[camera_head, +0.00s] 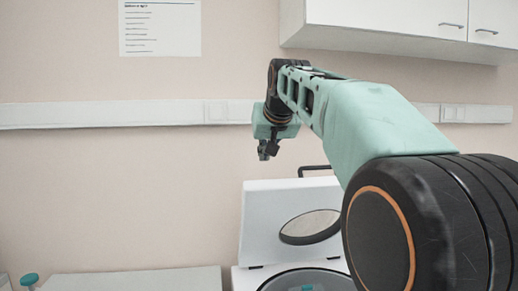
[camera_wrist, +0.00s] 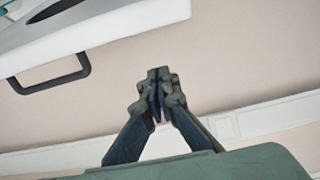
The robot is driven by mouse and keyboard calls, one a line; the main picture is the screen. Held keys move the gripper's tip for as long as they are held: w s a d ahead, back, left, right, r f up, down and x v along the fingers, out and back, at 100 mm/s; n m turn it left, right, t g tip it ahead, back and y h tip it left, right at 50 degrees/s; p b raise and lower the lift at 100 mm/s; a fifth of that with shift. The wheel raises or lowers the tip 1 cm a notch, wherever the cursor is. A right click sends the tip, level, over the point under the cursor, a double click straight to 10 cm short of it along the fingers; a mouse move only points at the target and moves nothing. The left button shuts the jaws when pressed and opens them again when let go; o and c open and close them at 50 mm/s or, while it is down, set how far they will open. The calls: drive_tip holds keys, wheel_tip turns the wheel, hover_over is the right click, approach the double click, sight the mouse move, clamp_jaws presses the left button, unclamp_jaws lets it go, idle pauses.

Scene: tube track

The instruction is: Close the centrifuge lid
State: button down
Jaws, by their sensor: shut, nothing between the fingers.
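The centrifuge (camera_head: 243,279) stands at the bottom of the head view, its bowl partly cut off by the frame edge. Its white lid (camera_head: 262,215) is raised nearly upright, with a dark-rimmed round window and a black handle (camera_head: 314,168) at its top edge. My arm hides the lid's right part.
A light grey surface (camera_head: 135,281) lies left of the centrifuge, with a teal-capped item (camera_head: 29,280) at far left. A wall rail (camera_head: 110,113) runs behind my gripper. White cupboards (camera_head: 385,22) hang at upper right. The space left of my gripper is clear.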

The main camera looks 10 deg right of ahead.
sight(264, 180)
drive_tip(key=x, duration=0.5)
drive_tip(key=shift+s+f, duration=0.15)
drive_tip(key=s, duration=0.1)
drive_tip(key=s+f, duration=0.1)
drive_tip(key=shift+s, duration=0.3)
drive_tip(key=shift+s+f, duration=0.3)
drive_tip(key=shift+f, duration=0.05)
drive_tip(key=shift+f, duration=0.1)
